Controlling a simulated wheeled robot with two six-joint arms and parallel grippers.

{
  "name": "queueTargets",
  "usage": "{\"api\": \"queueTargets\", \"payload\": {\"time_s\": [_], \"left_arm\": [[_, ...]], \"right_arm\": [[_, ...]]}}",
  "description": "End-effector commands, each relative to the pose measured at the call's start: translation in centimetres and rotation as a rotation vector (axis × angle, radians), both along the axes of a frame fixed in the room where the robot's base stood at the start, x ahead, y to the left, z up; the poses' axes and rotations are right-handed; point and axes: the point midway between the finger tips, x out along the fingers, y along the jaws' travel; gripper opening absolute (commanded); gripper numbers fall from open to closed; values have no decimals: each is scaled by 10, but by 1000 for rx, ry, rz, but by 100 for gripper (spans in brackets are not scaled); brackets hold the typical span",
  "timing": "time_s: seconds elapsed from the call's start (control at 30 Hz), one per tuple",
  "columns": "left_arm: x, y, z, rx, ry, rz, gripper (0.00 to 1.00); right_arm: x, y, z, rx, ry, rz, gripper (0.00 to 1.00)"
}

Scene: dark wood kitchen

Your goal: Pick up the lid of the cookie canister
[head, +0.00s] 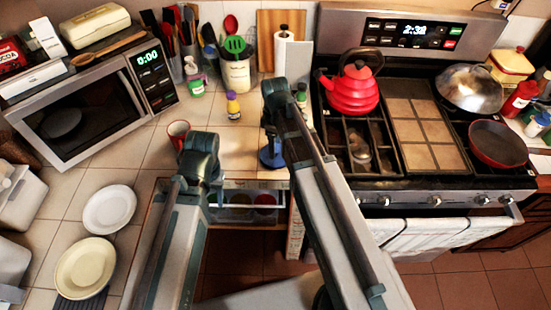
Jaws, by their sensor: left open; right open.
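My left gripper (213,190) is at the end of the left arm, above the counter edge near the open drawer, far from the canister. My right gripper (271,150) is low over the counter left of the stove, also apart from the canister. Both are open and I see nothing held. Their fingers are small and partly hidden by the arms.
The stove (415,120) carries a red kettle (353,92), a domed metal lid (470,87) and a red pan (497,144). An open drawer (245,207) juts out below. A microwave (80,110), a red mug (178,133) and plates (108,209) occupy the left counter. Bottles crowd the canister.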

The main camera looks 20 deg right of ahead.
Motion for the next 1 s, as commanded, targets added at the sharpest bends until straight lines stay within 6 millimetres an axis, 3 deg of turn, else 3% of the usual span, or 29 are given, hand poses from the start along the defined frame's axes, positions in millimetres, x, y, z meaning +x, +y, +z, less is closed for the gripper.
{"api": "queueTargets", "payload": {"time_s": [0.03,0.1,0.4,0.8,1.0], "left_arm": [[0,0,-13,0,0,0,50],[0,0,-18,0,0,0,50],[0,0,-17,0,0,0,50],[0,0,-17,0,0,0,50],[0,0,-17,0,0,0,50]], "right_arm": [[0,0,-13,0,0,0,74],[0,0,-18,0,0,0,74],[0,0,-17,0,0,0,72],[0,0,-17,0,0,0,0],[0,0,-17,0,0,0,0]]}}
